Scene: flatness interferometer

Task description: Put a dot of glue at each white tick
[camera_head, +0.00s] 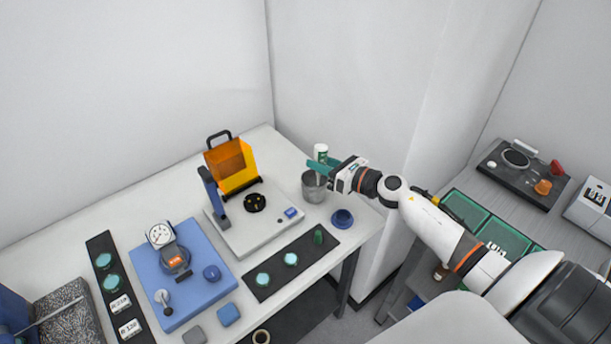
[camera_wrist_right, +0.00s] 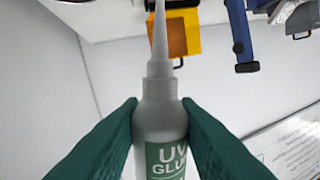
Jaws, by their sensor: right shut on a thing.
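My right gripper (camera_head: 317,168) has teal fingers, which also show in the right wrist view (camera_wrist_right: 160,135). It is shut on the white UV glue bottle (camera_wrist_right: 160,120), which has a green label. A black round mount (camera_head: 255,202) with small yellowish marks sits on the light instrument base (camera_head: 272,232). White ticks are too small to make out. My left gripper is not in view.
An orange shield (camera_head: 230,165) and a blue post (camera_head: 212,190) stand behind and beside the mount. A blue cap-like piece (camera_head: 342,218) lies right of the base. A black strip (camera_head: 272,280) with green discs lies in front. A blue dial-gauge stand (camera_head: 200,300) is at left.

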